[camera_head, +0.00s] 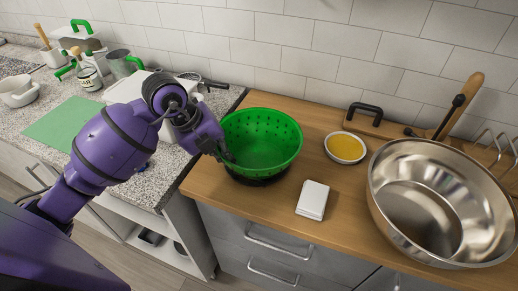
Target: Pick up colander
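A green colander (270,138) with holes in its side stands near the left end of the wooden counter. There is a dark patch under its base. My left gripper (226,153) is at the colander's left rim, with its dark fingers overlapping the rim. The fingers are small and partly hidden, so I cannot tell whether they are open or shut on the rim. My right gripper is not in view.
A white box (312,200) and a bowl of yellow contents (345,148) sit right of the colander. A large steel bowl (395,225) fills the right side. A speckled counter (170,182) with kitchen items lies left. A tiled wall (300,62) stands behind.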

